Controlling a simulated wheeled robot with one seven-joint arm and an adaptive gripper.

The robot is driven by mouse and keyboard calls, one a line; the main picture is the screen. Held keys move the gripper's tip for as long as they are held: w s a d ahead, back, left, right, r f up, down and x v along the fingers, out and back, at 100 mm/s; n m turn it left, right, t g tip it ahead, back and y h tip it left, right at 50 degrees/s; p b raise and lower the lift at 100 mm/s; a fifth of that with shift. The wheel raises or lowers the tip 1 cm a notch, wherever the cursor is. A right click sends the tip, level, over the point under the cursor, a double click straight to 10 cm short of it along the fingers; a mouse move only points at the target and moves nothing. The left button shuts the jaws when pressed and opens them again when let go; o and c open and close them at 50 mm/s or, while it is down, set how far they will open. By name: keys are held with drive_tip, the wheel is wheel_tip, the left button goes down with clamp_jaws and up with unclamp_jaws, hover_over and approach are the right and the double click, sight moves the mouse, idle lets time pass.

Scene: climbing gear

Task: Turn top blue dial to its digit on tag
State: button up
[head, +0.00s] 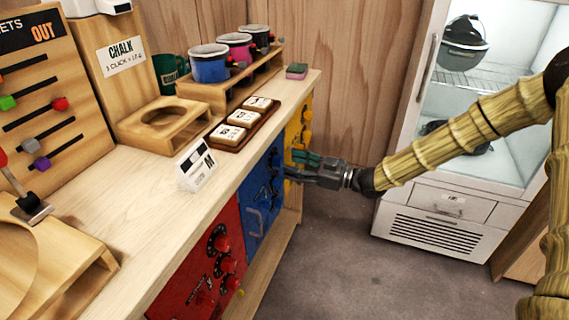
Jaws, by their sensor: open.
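The blue panel (256,222) is on the front of the counter, between a red and a yellow panel. I cannot tell whether the fingers touch anything. Three white tags (243,117) lie in a dark brown tray (213,143) on the counter above. Their print is too small to read.
The red panel (197,262) carries several red dials; the yellow panel (294,130) has yellow ones. A white stand-up card (195,165) is at the counter edge. A rack with mugs (209,65) stands behind. A glass-door cabinet (430,190) is at right. The floor between is clear.

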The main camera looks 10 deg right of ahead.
sight(282, 161)
drive_tip(key=shift+x, duration=1.75)
drive_tip(key=c, duration=1)
